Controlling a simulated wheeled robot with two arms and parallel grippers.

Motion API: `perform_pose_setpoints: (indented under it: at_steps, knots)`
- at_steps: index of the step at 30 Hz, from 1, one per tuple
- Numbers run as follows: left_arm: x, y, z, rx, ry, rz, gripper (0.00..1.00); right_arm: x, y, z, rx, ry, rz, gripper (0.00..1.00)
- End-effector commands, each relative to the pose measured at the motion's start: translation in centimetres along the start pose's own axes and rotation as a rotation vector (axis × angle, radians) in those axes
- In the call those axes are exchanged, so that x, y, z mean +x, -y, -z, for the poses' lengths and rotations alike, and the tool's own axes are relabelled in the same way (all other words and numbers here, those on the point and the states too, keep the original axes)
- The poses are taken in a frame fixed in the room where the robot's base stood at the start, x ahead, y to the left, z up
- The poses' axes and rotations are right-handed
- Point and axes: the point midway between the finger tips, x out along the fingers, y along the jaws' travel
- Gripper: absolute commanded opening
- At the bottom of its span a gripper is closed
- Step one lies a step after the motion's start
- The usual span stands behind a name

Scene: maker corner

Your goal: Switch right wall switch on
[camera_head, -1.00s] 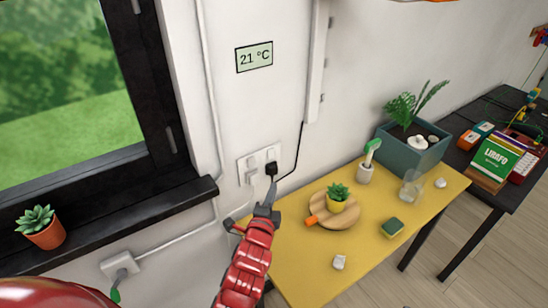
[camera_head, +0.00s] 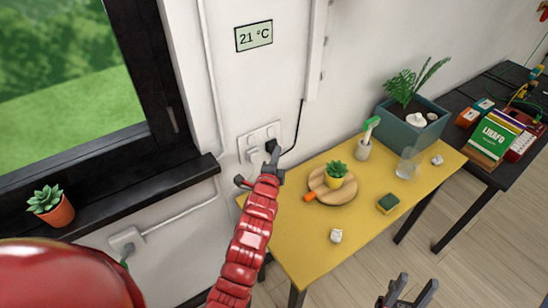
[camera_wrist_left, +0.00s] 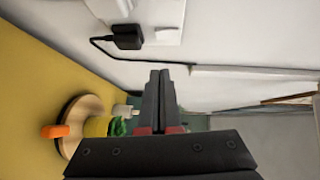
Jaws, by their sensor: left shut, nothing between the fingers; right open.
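A white wall plate (camera_head: 244,148) is on the wall between the window and the yellow table. Two small square switches show along its top, the right one (camera_head: 270,132) above a black plug (camera_head: 271,146). Their on or off state is too small to tell. My left gripper (camera_head: 275,160) is shut and empty, just below the plate and black plug in the head view. In the left wrist view its closed fingers (camera_wrist_left: 159,80) are apart from the black plug (camera_wrist_left: 127,37) and the plate (camera_wrist_left: 157,18).
A black cord runs from the plug up to a white wall rail (camera_head: 316,60). The yellow table (camera_head: 300,245) holds a round wooden board (camera_head: 345,192) with a plant, a sponge (camera_head: 388,204) and a planter (camera_head: 412,132). A dark window sill (camera_head: 125,205) juts out at left.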

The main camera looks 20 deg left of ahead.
Motion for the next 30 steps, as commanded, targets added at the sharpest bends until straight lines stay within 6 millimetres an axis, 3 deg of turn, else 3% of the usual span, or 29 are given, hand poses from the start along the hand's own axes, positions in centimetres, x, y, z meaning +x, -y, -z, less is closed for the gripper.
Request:
perform_pose_setpoints:
  at_steps: [6, 12, 30]
  knots:
    - [3.3, 0.3, 0.1, -0.001, -0.001, -0.001, 0.0, 1.6, -0.1, 0.3, 0.0, 0.0, 0.0, 0.47]
    - [5.0, 0.5, -1.8, 0.001, -0.001, 0.001, 0.0, 3.3, -0.2, 0.6, 0.0, 0.0, 0.0, 0.47]
    - [5.8, 0.0, -2.8, 0.001, -0.001, 0.003, 0.0, 3.7, -0.2, 0.6, 0.0, 0.0, 0.0, 0.47]
